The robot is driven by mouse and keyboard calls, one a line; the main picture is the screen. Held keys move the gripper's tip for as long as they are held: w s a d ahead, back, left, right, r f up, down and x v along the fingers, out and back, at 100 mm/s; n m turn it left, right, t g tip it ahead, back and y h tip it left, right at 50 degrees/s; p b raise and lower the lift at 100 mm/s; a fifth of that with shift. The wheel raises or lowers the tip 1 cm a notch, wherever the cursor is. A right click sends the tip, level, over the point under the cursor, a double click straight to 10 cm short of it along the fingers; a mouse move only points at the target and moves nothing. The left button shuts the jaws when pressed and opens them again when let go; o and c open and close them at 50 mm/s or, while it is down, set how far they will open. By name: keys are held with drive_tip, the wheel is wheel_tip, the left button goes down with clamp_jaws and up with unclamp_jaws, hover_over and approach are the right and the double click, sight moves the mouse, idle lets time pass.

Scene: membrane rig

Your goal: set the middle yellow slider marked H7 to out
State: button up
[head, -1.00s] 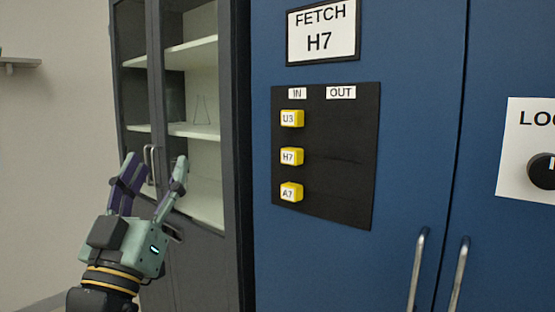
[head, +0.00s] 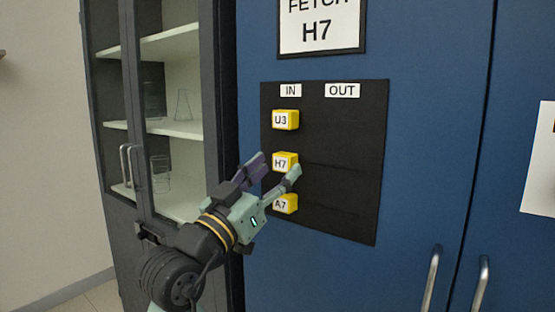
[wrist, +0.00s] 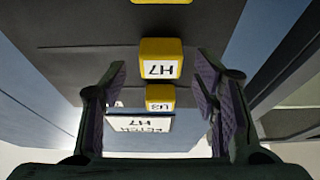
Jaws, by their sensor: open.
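The yellow slider marked H7 (head: 285,161) is the middle of three on a black panel, at the left end of its row under the IN label (head: 290,90). The OUT label (head: 342,90) is to the right. My gripper (head: 277,167) is open in front of the panel, its fingertips close to H7 in the head view. In the wrist view, which is upside down, the H7 slider (wrist: 161,60) shows between and beyond the open fingers (wrist: 162,85). I see no clear contact.
Yellow sliders U3 (head: 286,120) and A7 (head: 286,204) sit above and below H7, also under IN. A sign (head: 320,28) reading FETCH H7 is above the panel (head: 345,195). Door handles (head: 432,285) stand out at lower right. A glass-door cabinet (head: 170,130) is at left.

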drive_tip(key=shift+x, duration=0.85)
drive_tip(key=shift+c, duration=0.4)
clamp_jaws()
